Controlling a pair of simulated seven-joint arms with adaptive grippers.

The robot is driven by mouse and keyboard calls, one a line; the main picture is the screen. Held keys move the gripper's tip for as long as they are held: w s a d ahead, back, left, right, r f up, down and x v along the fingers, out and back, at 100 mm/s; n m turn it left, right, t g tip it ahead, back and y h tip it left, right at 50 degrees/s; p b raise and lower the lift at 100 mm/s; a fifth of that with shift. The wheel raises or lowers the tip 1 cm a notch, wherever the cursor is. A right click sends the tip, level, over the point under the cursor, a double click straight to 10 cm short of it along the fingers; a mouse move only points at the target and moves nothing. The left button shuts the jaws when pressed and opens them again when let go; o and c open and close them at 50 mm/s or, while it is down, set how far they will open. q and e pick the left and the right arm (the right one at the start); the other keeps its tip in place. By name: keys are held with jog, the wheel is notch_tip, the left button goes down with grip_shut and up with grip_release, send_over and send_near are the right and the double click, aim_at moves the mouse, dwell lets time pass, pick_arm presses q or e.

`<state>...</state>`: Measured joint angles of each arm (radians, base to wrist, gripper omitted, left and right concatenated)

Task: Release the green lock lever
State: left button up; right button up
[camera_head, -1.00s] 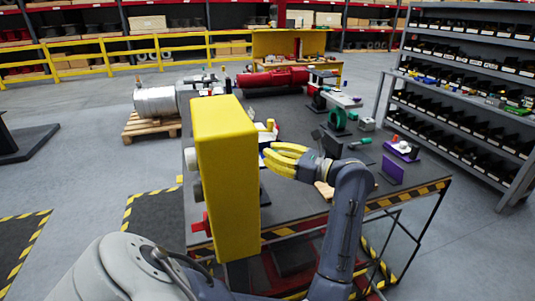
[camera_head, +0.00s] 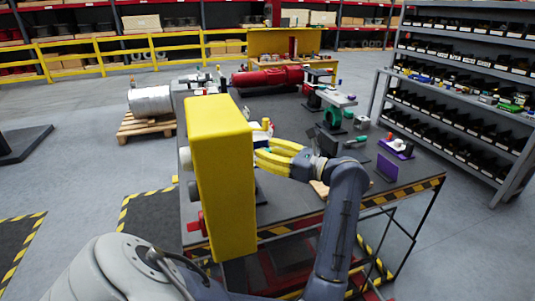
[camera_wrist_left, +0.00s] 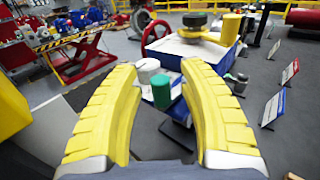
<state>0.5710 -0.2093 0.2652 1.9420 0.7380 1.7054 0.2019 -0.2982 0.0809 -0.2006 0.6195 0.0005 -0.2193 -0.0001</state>
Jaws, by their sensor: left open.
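My left gripper (camera_head: 262,153) has yellow fingers and reaches leftward over the table, its tips close to the large yellow box and partly behind it. In the left wrist view the gripper (camera_wrist_left: 160,74) is open, with its two fingers spread. A green upright cylinder (camera_wrist_left: 161,92), which looks like the lock lever's grip, shows in the gap beyond the tips, beside a white-grey cylinder (camera_wrist_left: 148,71). I see no contact between the fingers and the green piece. In the head view the yellow box hides that area. My right gripper is not in view.
The tall yellow box (camera_head: 222,180) stands at the table's near left. In the wrist view, a red handwheel (camera_wrist_left: 155,36) and a yellow lever with a black knob (camera_wrist_left: 196,20) lie beyond.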

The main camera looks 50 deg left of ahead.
aim_at(268, 150)
pick_arm(q)
notch_tip(268, 150, up, 10)
jog(key=shift+f, duration=0.15)
dwell(0.3)
dwell(0.4)
